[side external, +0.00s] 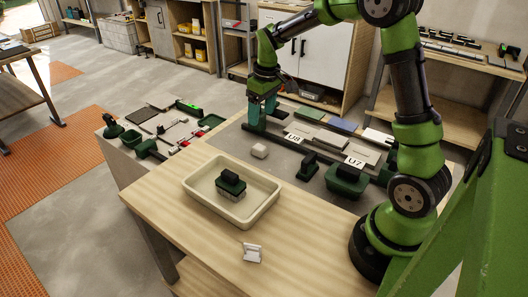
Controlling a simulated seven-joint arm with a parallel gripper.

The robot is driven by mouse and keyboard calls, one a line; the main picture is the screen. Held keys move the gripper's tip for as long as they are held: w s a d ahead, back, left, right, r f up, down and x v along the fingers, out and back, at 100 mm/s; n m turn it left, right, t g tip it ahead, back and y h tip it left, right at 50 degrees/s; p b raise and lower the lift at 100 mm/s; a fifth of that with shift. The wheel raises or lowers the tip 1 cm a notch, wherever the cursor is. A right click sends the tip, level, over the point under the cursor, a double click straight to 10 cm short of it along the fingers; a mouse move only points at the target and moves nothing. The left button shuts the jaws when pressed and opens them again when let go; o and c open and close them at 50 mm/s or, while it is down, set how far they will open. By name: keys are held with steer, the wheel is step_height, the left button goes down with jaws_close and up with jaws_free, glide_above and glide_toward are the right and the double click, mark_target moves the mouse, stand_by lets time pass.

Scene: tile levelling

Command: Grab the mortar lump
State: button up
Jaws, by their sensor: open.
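A small pale grey-white lump (259,151), which looks like the mortar lump, sits on the grey work surface just behind the cream tray. My gripper (262,118) points down behind the lump, higher in the picture and apart from it. It is close to the left end of a dark green rail. The gripper is open, and I see nothing held in it. Its fingertips are small in this view, so their exact height above the surface is hard to tell.
The cream tray (195,198) holds a green-handled block (231,184). A green tool (308,165) and green container (346,181) stand right of the lump. Tiles with labels U8 (293,138) and U7 (355,162) lie behind. A small white stand (252,253) is in front.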

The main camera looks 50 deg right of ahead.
glide_above(260, 147)
step_height(260, 147, down, 7)
steer(key=shift+s+a+f, duration=0.1)
steer(key=shift+a+f, duration=0.05)
steer(key=shift+d+f, duration=0.2)
steer(key=shift+f, duration=2.55)
steer(key=c, duration=1.2)
